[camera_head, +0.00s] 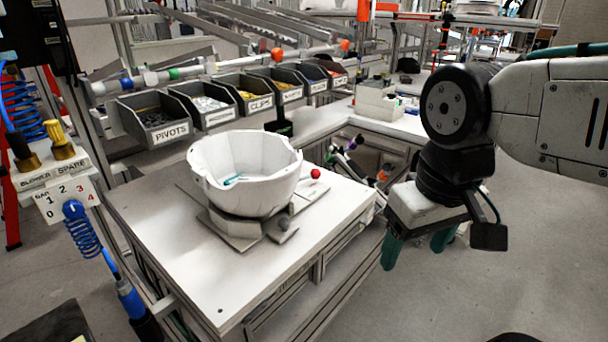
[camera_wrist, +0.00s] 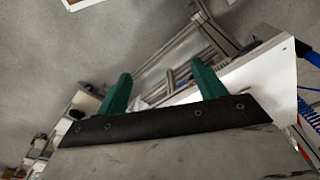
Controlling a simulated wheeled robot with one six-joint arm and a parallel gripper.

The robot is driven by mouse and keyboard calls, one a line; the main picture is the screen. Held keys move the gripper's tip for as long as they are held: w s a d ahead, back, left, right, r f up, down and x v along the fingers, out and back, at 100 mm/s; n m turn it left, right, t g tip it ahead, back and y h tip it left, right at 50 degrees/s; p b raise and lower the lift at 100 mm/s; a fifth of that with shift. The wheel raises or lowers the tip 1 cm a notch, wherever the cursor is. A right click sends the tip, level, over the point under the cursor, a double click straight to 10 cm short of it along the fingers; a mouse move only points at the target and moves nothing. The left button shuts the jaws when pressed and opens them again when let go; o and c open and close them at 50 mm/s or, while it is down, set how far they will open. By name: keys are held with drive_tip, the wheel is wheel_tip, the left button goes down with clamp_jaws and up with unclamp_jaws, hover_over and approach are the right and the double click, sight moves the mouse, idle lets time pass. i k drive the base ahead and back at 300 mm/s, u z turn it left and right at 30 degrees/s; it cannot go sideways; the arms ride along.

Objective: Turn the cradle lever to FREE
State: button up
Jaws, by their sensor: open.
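A white helmet shell (camera_head: 245,178) sits open side up in a cradle (camera_head: 237,231) on the white bench. A lever with a red ball knob (camera_head: 315,173) stands at the right of the cradle. A dark grey knob (camera_head: 283,223) shows at the cradle's front. I cannot read any FREE marking. My gripper (camera_head: 417,247) is open and empty, fingers down, beyond the bench's right edge, well apart from the red knob. In the wrist view, my two green fingers (camera_wrist: 160,75) are spread, with no lever visible between them.
The white bench top (camera_head: 165,230) is clear at the front and left. Labelled bins (camera_head: 160,118) line the back. Blue hose and a pressure panel (camera_head: 68,198) stand at the left. A side counter (camera_head: 400,126) stands behind the bench. Floor is free at right.

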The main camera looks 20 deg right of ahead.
sight(315, 174)
drive_tip(key=k, duration=1.35)
drive_tip(key=z, duration=0.65)
drive_tip(key=i, duration=1.45)
drive_tip(key=u, duration=0.5)
drive_tip(key=i, duration=0.6)
drive_tip(key=u, duration=0.55)
